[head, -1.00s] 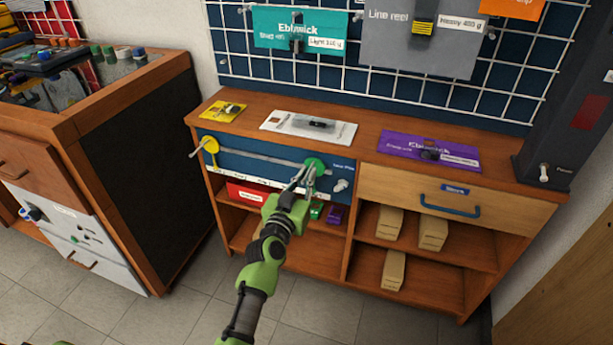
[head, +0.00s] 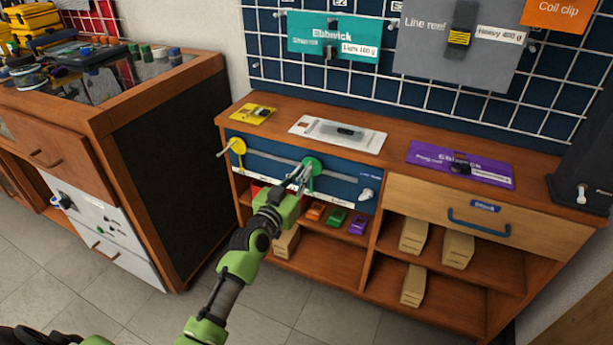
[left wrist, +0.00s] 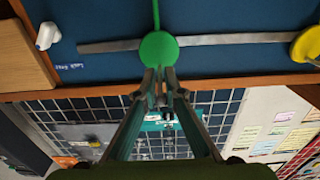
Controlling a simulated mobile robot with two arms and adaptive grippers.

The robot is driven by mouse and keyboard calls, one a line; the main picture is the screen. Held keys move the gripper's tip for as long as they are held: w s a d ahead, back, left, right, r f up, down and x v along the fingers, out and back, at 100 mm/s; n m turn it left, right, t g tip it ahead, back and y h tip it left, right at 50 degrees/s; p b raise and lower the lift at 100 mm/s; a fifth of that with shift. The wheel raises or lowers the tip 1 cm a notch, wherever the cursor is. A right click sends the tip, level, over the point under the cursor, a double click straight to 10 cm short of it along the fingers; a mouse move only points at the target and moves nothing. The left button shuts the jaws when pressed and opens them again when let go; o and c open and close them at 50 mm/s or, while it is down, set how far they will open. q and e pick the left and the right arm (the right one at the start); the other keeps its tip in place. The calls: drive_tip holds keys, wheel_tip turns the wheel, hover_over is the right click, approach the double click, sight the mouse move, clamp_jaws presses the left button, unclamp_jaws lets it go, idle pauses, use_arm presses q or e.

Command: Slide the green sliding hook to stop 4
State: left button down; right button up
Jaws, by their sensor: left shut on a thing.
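The green sliding hook (head: 312,165) has a round green disc and sits on a grey metal rail (head: 275,157) across a blue panel (head: 265,172). It is around the middle of the rail, between a yellow hook (head: 237,147) at the left and a white knob (head: 366,194) at the right. My left gripper (head: 300,180) is shut on the green hook, with its fingertips at the disc's edge. The left wrist view, turned upside down, shows the disc (left wrist: 158,48) right at the fingertips (left wrist: 158,78). The stop labels under the rail are too small to read. My right gripper is out of view.
A wooden drawer with a blue handle (head: 478,220) is right of the panel. Packaged items, including a purple card (head: 425,155), lie on the bench top. Shelves below hold several small boxes. A cabinet (head: 190,150) stands at the left.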

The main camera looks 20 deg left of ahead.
use_arm(q)
drive_tip(key=c, duration=2.1)
unclamp_jaws()
drive_tip(key=shift+c, duration=0.2)
drive_tip(key=s, duration=1.2)
drive_tip(key=shift+a, duration=0.2)
